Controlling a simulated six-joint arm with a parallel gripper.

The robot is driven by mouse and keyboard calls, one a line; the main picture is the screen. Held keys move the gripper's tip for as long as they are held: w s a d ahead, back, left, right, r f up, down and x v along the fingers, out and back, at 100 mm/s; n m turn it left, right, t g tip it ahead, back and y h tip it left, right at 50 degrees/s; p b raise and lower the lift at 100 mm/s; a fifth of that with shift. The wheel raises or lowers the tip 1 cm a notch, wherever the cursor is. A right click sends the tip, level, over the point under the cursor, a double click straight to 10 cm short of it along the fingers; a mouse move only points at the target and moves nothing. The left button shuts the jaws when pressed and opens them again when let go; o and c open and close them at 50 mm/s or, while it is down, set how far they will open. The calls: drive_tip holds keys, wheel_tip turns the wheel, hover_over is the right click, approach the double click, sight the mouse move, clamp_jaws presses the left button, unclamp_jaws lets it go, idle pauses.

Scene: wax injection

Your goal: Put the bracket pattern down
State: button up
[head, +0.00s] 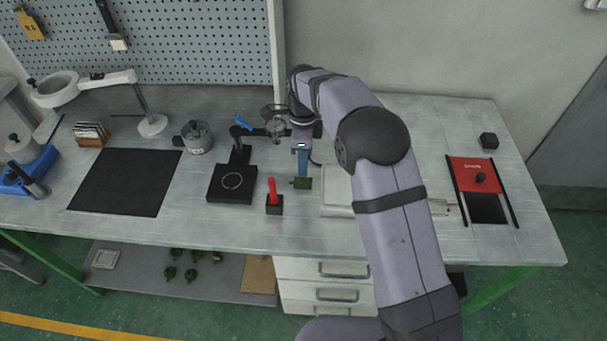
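My gripper (302,176) points down over the middle of the workbench, its blue fingers seen edge-on. A small dark green piece, which looks like the bracket pattern (303,184), is at the fingertips. The fingers look shut on it, and part of it sticks out to the left. It appears at or just above the bench top; I cannot tell whether it touches. My arm hides part of the bench to the right.
A red-handled tool (272,190) stands in a black block close left of my gripper. Further left are a black stand (231,192), a metal pot (197,138) and a black mat (125,183). A pale plate (336,190) lies close right. A red-and-black holder (474,166) lies far right.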

drive_tip(key=shift+r+b, duration=0.3)
drive_tip(key=shift+r, duration=2)
drive_tip(key=s+d+n, duration=0.8)
drive_tip(key=s+d, duration=0.2)
drive_tip(key=d, duration=0.1)
drive_tip(key=s+d+f+n, duration=0.1)
drive_tip(key=s+d+n, duration=0.3)
drive_tip(key=s, duration=0.4)
drive_tip(key=s+d+f+n, duration=0.2)
drive_tip(key=s+d+n, duration=0.2)
drive_tip(key=s, duration=0.5)
drive_tip(key=shift+s+f+n, duration=0.2)
drive_tip(key=shift+f+n, duration=0.1)
drive_tip(key=shift+n, duration=0.7)
drive_tip(key=shift+o, duration=0.9)
drive_tip(key=shift+s+d, duration=0.1)
drive_tip(key=shift+s, duration=0.05)
drive_tip(key=o, duration=0.5)
drive_tip(key=shift+c, duration=0.2)
